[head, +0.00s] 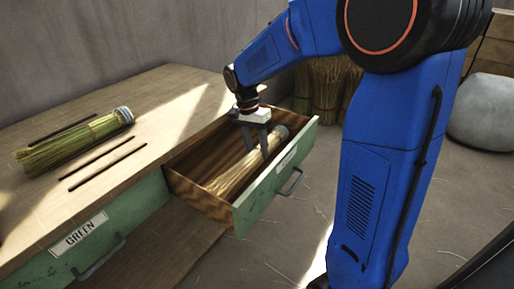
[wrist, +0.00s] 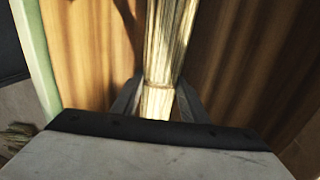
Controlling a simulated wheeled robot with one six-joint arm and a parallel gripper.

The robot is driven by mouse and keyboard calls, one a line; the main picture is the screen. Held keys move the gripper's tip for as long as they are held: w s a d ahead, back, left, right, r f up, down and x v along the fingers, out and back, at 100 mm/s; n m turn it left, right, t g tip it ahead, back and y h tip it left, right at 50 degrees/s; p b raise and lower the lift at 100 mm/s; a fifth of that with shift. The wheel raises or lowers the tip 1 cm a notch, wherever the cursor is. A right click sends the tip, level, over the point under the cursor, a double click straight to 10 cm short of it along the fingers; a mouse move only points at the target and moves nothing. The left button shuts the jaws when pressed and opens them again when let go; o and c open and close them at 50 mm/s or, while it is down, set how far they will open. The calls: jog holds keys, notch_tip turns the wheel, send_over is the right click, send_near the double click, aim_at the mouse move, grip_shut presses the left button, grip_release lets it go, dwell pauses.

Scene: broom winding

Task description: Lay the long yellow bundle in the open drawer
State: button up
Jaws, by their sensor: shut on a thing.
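The long yellow bundle (head: 243,168) lies lengthwise inside the open drawer (head: 191,193), its grey-capped end toward the back right. My gripper (head: 257,150) reaches down into the drawer and is shut on the bundle near that capped end. In the wrist view the bundle (wrist: 165,45) runs up the middle between my two fingers (wrist: 157,103), with the brown drawer floor (wrist: 85,50) on both sides. I cannot tell whether the bundle rests fully on the floor.
A green bundle (head: 75,143) with a pale cap and several thin dark sticks (head: 108,164) lie on the wooden bench top (head: 165,95). A closed drawer labelled GREEN (head: 80,236) is at front left. Straw bundles (head: 325,85) stand behind, near a grey rounded sack (head: 483,112).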

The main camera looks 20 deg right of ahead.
jog(key=o, duration=1.2)
jog(key=shift+o, duration=0.2)
notch_tip(320, 180, up, 17)
jog(key=w+a, duration=0.2)
jog(key=shift+w, duration=0.4)
jog(key=shift+a, duration=0.1)
